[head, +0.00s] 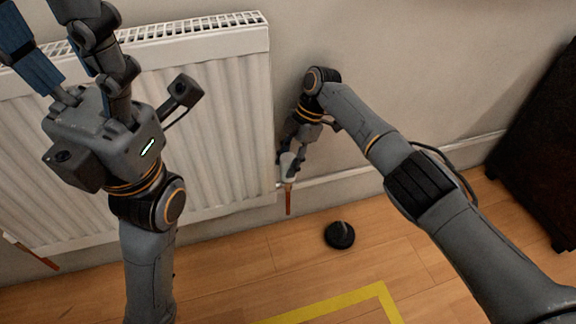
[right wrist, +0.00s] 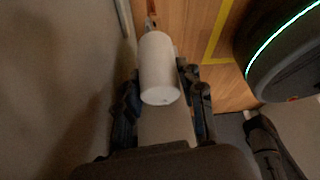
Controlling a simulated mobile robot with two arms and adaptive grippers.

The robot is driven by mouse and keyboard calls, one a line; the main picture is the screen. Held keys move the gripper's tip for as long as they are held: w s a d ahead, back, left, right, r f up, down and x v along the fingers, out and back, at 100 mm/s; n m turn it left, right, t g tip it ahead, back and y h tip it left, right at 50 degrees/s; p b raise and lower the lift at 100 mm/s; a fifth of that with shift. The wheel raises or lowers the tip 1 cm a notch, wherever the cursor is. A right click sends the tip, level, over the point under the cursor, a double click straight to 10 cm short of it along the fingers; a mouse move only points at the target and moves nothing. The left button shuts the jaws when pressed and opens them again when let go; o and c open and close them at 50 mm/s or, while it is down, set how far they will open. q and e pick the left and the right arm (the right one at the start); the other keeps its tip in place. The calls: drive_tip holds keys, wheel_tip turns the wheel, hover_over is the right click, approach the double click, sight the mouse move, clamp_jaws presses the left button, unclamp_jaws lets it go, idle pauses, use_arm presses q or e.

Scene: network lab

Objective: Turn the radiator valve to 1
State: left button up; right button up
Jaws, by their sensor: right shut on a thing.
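The radiator valve is a white rounded cylinder (head: 289,165) low beside the radiator's right end, above a copper pipe (head: 289,200). In the right wrist view the white valve head (right wrist: 158,66) lies between my fingers. No number on it can be read. My right gripper (head: 296,149) reaches down to the valve and is shut on it; its fingers flank the head in the right wrist view (right wrist: 162,95). My left gripper (head: 62,45) is raised in front of the radiator, fingers spread and empty, tips partly cut off at the top edge.
The white panel radiator (head: 235,120) hangs on the grey wall. A black round object (head: 339,235) sits on the wooden floor near the pipe. Yellow tape (head: 345,299) marks the floor. A dark cabinet (head: 540,140) stands at right.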

sight(288, 158)
idle(0.3)
drive_tip(key=o, duration=0.9)
wheel_tip(288, 158, up, 10)
drive_tip(key=shift+f, duration=0.1)
drive_tip(key=shift+s, duration=0.1)
idle(0.4)
